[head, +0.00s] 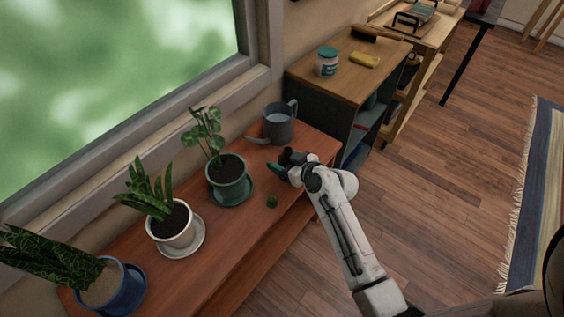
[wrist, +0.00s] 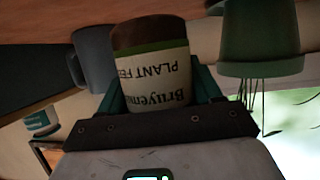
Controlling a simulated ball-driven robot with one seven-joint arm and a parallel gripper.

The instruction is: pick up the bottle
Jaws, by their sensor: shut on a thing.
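The bottle (wrist: 150,65) has a cream label reading "PLANT FEED", a green band and a brown end. In the wrist view it appears upside down, between the two teal fingers of my gripper (wrist: 160,85). The fingers are shut on its sides. In the head view my gripper (head: 283,171) is over the right end of the wooden bench, in front of the grey watering can. There the bottle is mostly hidden by my gripper. I cannot tell whether its base touches the bench.
A shelf unit (head: 347,76) stands beyond. Floor to the right is clear.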

